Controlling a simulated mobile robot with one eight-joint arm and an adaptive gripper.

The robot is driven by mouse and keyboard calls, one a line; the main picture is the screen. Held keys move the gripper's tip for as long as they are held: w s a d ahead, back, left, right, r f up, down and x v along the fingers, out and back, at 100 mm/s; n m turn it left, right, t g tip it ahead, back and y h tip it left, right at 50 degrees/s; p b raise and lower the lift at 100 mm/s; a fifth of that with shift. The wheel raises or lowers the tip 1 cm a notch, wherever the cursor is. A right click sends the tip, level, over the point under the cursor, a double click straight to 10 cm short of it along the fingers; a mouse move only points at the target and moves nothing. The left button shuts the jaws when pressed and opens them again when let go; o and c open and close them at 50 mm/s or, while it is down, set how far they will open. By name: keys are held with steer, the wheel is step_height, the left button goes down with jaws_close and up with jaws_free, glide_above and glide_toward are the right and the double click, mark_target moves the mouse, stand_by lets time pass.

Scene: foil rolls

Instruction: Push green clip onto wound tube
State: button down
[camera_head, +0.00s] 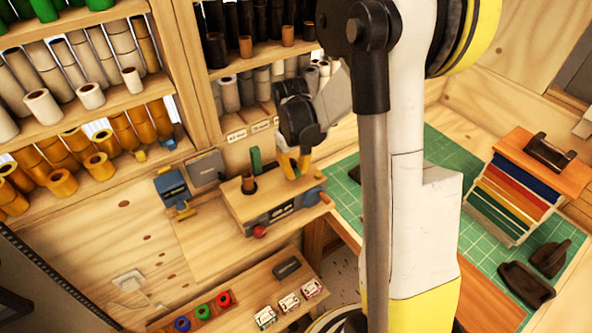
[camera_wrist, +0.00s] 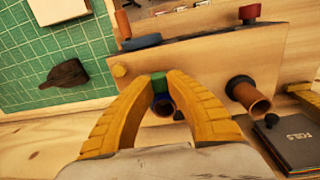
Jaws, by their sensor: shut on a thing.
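My gripper (camera_head: 295,168) is at the right part of the wooden bench fixture (camera_head: 235,205), fingers pointing down. In the wrist view its yellow fingertips (camera_wrist: 160,84) are closed on a small green piece, which looks like the green clip (camera_wrist: 160,79). Just below it, between the fingers, is a blue band with a round brown tube end (camera_wrist: 166,107), which looks like the wound tube. Whether the clip touches or sits on this tube I cannot tell. In the head view the fingers hide both.
Another brown tube (camera_wrist: 248,95) stands in a dark collar on the fixture, with a green upright piece (camera_head: 255,160) behind it. A red knob (camera_head: 259,231) and blue disc (camera_head: 312,196) are on the fixture. A foils book (camera_wrist: 295,140) lies beside it. A green mat (camera_head: 440,160) lies right.

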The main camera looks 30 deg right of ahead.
steer(key=c, duration=1.4)
jaws_free()
steer(key=shift+r, duration=0.1)
steer(key=r, duration=1.1)
steer(key=shift+a+r, duration=0.35)
steer(key=shift+r, duration=0.05)
steer(key=s+a+f+t+b, duration=0.2)
steer(key=s+a+f+b, duration=0.2)
steer(key=b, duration=0.3)
steer(key=s+a+f+t+b, duration=0.2)
steer(key=s+a+f+b, duration=0.2)
steer(key=f+b, duration=0.3)
steer(key=s+a+f+t+b, duration=0.3)
steer(key=s+f+b, duration=0.3)
steer(key=b, duration=0.2)
steer(key=shift+s+a+f+y, duration=0.1)
steer(key=shift+s+a+y, duration=0.05)
steer(key=shift+a, duration=0.3)
steer(key=shift+s+a+f+y, duration=0.1)
steer(key=shift+s+a+y, duration=0.05)
steer(key=shift+a, duration=0.25)
